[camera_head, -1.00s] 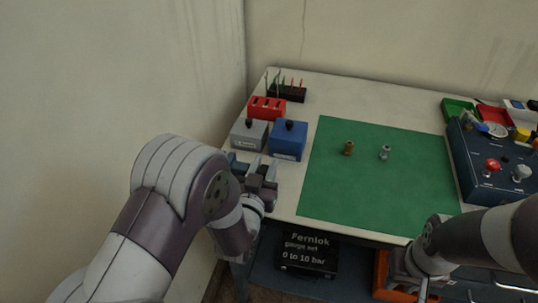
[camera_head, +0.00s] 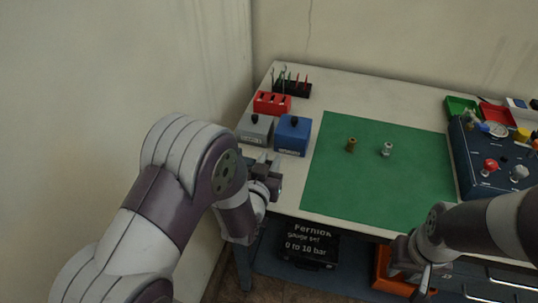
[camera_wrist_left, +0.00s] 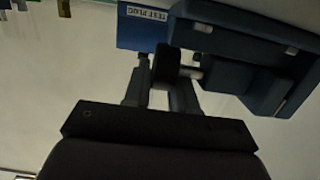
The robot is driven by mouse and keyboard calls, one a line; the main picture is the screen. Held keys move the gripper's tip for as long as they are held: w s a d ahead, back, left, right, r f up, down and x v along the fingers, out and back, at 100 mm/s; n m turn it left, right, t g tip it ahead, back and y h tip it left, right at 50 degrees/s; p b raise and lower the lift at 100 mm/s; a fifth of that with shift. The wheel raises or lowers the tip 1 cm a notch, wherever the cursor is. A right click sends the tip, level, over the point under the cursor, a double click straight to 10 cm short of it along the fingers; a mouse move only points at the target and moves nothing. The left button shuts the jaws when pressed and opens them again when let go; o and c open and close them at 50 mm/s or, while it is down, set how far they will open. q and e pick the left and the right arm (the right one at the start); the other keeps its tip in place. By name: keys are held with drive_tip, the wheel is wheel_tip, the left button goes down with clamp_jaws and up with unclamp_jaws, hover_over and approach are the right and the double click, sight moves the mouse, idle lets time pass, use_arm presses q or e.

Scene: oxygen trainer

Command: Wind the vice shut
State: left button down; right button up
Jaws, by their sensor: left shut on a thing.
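The vice is a dark blue block with jaws (camera_wrist_left: 235,55) at the upper right of the left wrist view. In the head view it is mostly hidden behind my left gripper (camera_head: 270,177), at the left front edge of the bench. In the left wrist view my left gripper (camera_wrist_left: 163,88) is shut on a dark rounded handle (camera_wrist_left: 165,65) beside the vice, with a pale rod running from it toward the vice. My right gripper (camera_head: 422,280) is low at the front of the bench. Its fingertips are too small to judge.
A blue box (camera_head: 293,135) and a grey box (camera_head: 256,129) stand just behind the left gripper. A red rack (camera_head: 272,103) is further back. A green mat (camera_head: 380,185) carries two small fittings. A blue panel (camera_head: 490,160) with knobs stands at right. A wall is close on the left.

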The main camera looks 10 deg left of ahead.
use_arm(q)
drive_tip(key=g+p, duration=0.2)
drive_tip(key=p, duration=0.2)
drive_tip(key=g+p, duration=0.3)
drive_tip(key=p, duration=0.1)
drive_tip(key=shift+w+r+g+p, duration=0.15)
drive_tip(key=shift+w+g+p, duration=0.15)
drive_tip(key=shift+w+p, duration=0.1)
drive_tip(key=shift+w+f+g+p, duration=0.1)
drive_tip(key=shift+f+g+p, duration=0.3)
drive_tip(key=shift+g+p, duration=0.75)
drive_tip(key=shift+f, duration=0.1)
drive_tip(key=c, duration=1.3)
unclamp_jaws()
drive_tip(key=shift+d, duration=0.1)
